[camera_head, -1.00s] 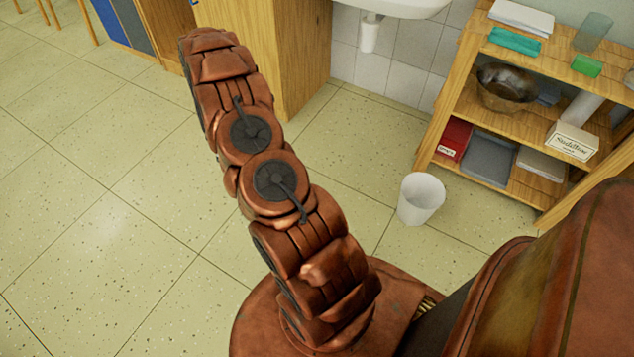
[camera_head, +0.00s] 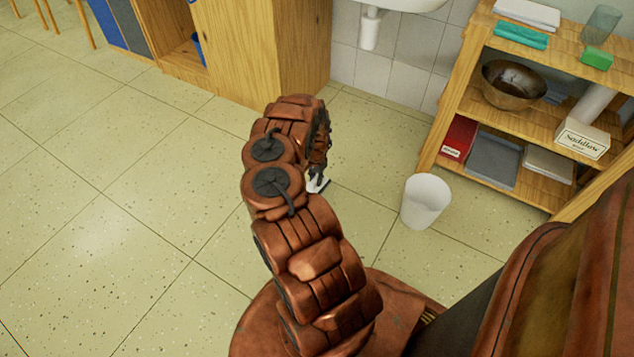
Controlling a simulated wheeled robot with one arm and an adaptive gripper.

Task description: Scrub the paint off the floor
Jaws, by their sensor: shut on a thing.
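My gripper (camera_head: 319,172) shows just right of my bent arm, low over the floor, and is largely hidden by the arm. It is shut on a small white thing (camera_head: 318,185), of which only a little shows; I cannot tell what it is or whether it touches the floor. The floor (camera_head: 110,240) is pale speckled tile. I see no clear paint on the part in view; my arm and base hide some of it.
A white bin (camera_head: 426,202) stands on the floor right of my gripper. A wooden shelf (camera_head: 470,108) at the right holds a metal bowl (camera_head: 512,85), a teal cloth (camera_head: 519,37) and a green block (camera_head: 596,58). A wooden cabinet (camera_head: 245,50) stands behind. The left floor is open.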

